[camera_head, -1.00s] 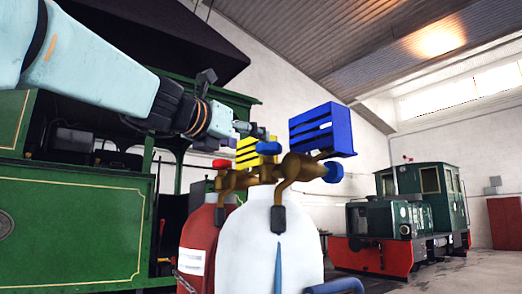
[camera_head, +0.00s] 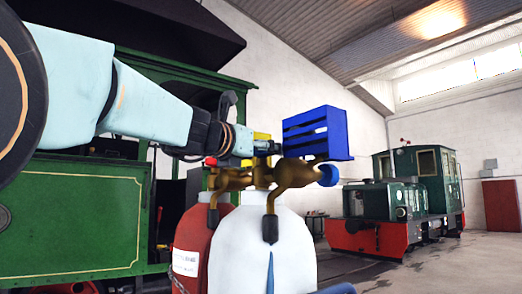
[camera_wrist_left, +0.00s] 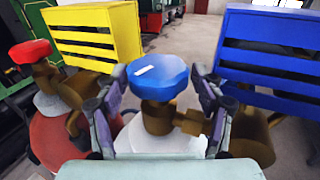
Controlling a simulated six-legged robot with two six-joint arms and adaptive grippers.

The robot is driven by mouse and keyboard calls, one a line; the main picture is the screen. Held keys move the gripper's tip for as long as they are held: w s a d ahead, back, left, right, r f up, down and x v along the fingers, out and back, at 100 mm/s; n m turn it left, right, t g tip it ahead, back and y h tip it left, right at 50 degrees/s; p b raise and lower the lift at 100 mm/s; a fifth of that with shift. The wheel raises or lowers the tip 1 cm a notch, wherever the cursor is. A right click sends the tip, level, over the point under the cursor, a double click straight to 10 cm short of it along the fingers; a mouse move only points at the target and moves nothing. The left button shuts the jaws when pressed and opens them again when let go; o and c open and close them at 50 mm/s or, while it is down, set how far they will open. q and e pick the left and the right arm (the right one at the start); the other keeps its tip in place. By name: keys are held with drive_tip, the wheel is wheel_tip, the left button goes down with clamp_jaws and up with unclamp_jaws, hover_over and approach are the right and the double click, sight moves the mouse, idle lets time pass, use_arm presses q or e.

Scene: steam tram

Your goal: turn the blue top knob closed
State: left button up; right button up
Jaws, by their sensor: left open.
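The blue top knob (camera_wrist_left: 158,77) sits on the brass valve of the white cylinder (camera_head: 262,240). In the left wrist view it lies between the two fingers of my left gripper (camera_wrist_left: 156,105), which is open around it, with a gap on both sides. In the head view my left gripper (camera_head: 265,147) is level above the brass valve (camera_head: 293,174) and hides most of the top knob. A second blue knob (camera_head: 328,175) is on the valve's right side. My right gripper is not in view.
A red cylinder (camera_head: 193,240) with a red knob (camera_wrist_left: 30,51) stands left of the white one. A blue slatted box (camera_head: 318,133) and a yellow slatted box (camera_wrist_left: 96,35) are close behind the valves. A green locomotive (camera_head: 80,215) stands left.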

use_arm(q)
drive_tip(key=shift+s+a+r, duration=0.25)
drive_tip(key=shift+s+a, duration=0.15)
drive_tip(key=shift+s, duration=0.1)
drive_tip(key=shift+c, duration=1.3)
drive_tip(key=shift+w+d+f, duration=0.15)
drive_tip(key=shift+w, duration=0.15)
drive_tip(key=shift+c, duration=1.4)
drive_tip(key=shift+f, duration=0.1)
drive_tip(key=c, duration=0.3)
